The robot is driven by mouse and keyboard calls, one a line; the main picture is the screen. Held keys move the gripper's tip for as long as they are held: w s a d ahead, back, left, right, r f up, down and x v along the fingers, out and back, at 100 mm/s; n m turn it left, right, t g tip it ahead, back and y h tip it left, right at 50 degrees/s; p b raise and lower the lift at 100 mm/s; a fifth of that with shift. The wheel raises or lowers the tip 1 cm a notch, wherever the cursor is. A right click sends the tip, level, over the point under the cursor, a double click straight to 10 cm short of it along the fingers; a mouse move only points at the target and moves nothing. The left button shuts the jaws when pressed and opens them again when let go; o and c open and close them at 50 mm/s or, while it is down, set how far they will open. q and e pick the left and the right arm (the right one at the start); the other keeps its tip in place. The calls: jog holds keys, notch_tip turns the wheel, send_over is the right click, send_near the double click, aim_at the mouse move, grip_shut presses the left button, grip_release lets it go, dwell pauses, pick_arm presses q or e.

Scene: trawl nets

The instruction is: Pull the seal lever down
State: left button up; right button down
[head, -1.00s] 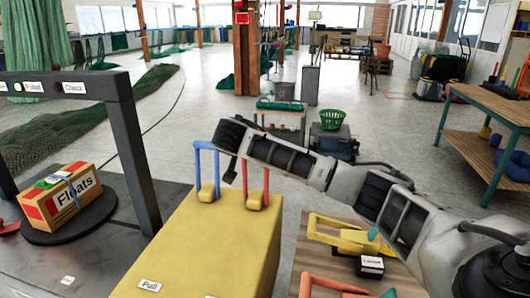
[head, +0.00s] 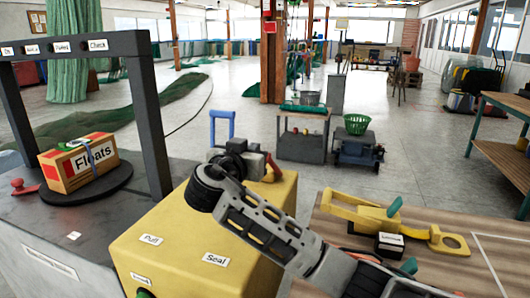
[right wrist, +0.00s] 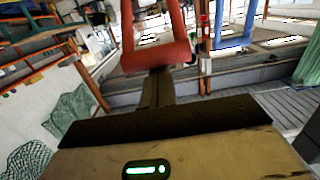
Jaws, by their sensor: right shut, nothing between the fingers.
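The red lever, above the Seal label (head: 215,259) on the yellow box (head: 180,240), shows only as a low red piece (head: 272,168) behind my right gripper (head: 250,158). In the right wrist view its red frame (right wrist: 157,61) is just in front of the shut fingers (right wrist: 158,88), with the crossbar close to the tips. I cannot tell whether they touch. My right gripper holds nothing. My left gripper is out of view.
A dark frame (head: 151,125) stands at the left, beside a Floats carton (head: 80,163) on a round dark plate. A wooden table (head: 465,215) with yellow clamp-like tools (head: 365,212) is at the right. A low cart (head: 303,140) stands behind the box on open floor.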

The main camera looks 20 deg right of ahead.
jog(key=shift+s+a+f+b, duration=0.25)
jog(key=shift+f+b, duration=0.1)
jog(key=shift+f, duration=0.2)
jog(key=shift+s+f, duration=0.1)
jog(key=shift+f, duration=0.05)
notch_tip(320, 180, up, 5)
jog(key=w+d+p, duration=0.1)
jog(key=p, duration=0.1)
jog(key=b+v, duration=0.1)
jog(key=v, duration=0.9)
jog(key=shift+f, duration=0.45)
dwell(0.6)
